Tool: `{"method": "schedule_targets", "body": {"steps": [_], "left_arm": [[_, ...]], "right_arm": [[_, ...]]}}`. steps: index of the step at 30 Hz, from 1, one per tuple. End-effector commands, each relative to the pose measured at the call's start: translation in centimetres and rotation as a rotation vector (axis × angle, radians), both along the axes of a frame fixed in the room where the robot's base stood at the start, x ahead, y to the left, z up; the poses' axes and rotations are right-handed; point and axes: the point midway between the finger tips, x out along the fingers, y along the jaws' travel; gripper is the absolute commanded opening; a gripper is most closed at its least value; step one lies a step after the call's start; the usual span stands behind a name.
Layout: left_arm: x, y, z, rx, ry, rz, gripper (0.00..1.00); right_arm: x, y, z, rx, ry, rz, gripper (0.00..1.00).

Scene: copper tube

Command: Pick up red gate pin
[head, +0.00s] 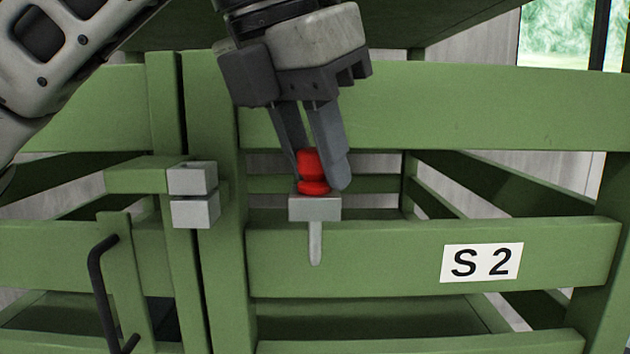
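The red gate pin (312,168) has a red knob on top and stands upright in a grey bracket (315,207) on the front of a green slatted crate. A grey shaft (315,243) shows below the bracket. My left gripper (318,180) reaches down from above, with one finger on each side of the red knob. The fingers are close together and appear shut on the knob. My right gripper is not in view.
The green crate (385,265) has a white label (481,262) reading S 2. To the left are grey blocks (193,194) on a green post and a black bent handle (98,285). A green panel overhangs at the top. Open gaps show between the slats.

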Motion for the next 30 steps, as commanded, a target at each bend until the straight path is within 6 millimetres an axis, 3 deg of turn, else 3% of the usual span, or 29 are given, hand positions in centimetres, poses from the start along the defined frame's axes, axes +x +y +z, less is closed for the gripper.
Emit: {"method": "schedule_targets", "body": {"steps": [8,14,30], "left_arm": [[0.0,0.0,0.2,-0.001,-0.001,0.0,0.0],[0.0,0.0,1.5,-0.002,-0.003,0.001,0.0],[0.0,-0.1,10.4,0.002,0.0,0.002,0.0]], "right_arm": [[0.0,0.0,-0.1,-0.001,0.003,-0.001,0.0],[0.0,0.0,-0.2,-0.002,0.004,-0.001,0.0],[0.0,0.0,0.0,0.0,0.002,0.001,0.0]]}}
